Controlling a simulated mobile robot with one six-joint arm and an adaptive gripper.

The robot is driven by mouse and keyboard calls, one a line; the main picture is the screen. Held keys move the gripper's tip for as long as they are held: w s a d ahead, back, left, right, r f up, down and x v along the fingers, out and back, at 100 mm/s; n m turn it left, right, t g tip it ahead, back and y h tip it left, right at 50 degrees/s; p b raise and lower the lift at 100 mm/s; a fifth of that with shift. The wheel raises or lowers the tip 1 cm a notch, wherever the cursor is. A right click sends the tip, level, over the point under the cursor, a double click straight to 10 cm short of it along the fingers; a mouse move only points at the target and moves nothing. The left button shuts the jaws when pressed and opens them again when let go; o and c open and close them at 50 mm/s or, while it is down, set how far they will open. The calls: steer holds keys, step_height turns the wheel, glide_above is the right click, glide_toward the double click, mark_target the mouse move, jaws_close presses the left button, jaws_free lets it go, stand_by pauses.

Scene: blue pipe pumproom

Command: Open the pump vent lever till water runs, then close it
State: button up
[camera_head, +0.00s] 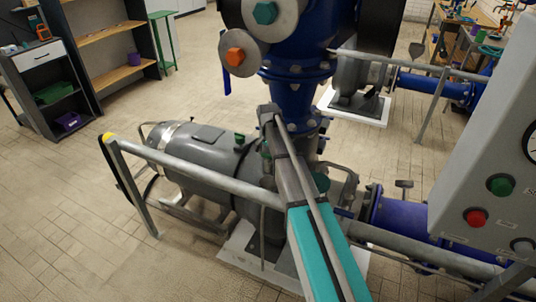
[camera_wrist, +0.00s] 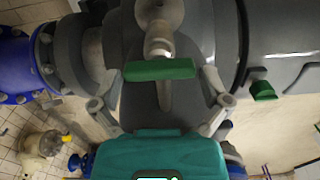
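The vent lever (camera_wrist: 160,70) is a green bar lying crosswise on a small metal valve (camera_wrist: 158,38) on the grey pump, in the middle of the wrist view. No water shows at the valve. In the head view the grey pump (camera_head: 200,150) lies behind the railing. My arm crosses in front of it, and I cannot make out the gripper or the lever for certain there.
A second green handle (camera_wrist: 262,90) sits on the grey casing to the right. A grey railing (camera_head: 190,172) runs in front of the pump. Blue pipework (camera_head: 295,85) rises behind my arm. A control box (camera_head: 490,150) with red and green buttons stands at right. Floor is clear at left.

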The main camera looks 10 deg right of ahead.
steer(key=shift+n, duration=0.4)
